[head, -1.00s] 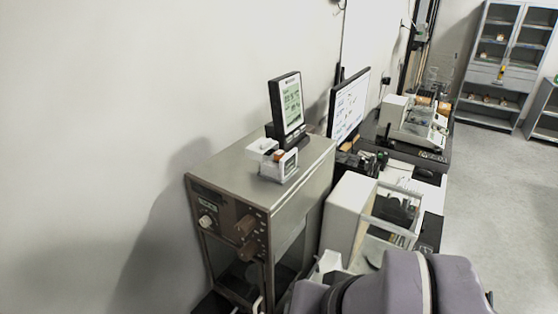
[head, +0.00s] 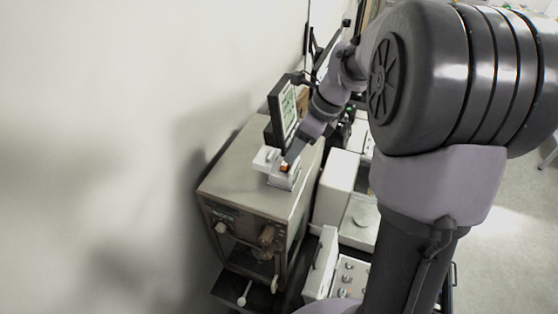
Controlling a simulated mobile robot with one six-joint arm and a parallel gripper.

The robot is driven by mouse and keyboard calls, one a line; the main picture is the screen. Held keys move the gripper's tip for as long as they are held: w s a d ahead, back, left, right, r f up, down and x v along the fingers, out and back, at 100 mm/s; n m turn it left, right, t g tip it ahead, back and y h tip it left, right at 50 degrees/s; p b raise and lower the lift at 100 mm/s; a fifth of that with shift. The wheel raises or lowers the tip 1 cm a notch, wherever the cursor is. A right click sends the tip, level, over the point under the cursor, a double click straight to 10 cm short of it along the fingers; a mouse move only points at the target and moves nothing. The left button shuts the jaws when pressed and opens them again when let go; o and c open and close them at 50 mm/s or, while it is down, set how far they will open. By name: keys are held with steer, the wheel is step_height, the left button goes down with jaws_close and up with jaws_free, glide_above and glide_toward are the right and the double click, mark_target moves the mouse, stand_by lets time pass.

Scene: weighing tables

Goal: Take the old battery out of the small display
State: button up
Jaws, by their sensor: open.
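The small display (head: 289,103), a dark-framed upright screen, stands on top of the grey metal cabinet. Just in front of it is a small white open-framed unit (head: 266,160). A small orange piece (head: 285,168) shows in that unit; I cannot tell for sure whether it is the battery. My gripper (head: 288,160) is open and points down at the white unit, close to the orange piece. Its fingertips are small and partly merge with the unit, so I cannot tell whether they touch it. My arm passes in front of the display's right side.
The grey cabinet (head: 237,178) has a bare top to the left and front of the unit. A white balance case (head: 336,182) stands to its right. A white panel with knobs (head: 349,275) is at the front. My arm hides much of the right side.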

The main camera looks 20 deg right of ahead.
mark_target(285, 168)
steer(key=shift+s+a+f, duration=0.15)
steer(key=shift+f, duration=0.65)
steer(key=x, duration=0.2)
steer(key=w+p+x, duration=0.1)
steer(key=x, duration=0.2)
steer(key=shift+r, duration=0.1)
steer(key=shift+s+r, duration=0.15)
steer(key=shift+s, duration=0.2)
steer(key=shift+c, duration=0.6)
steer(key=shift+w, duration=0.1)
jaws_close()
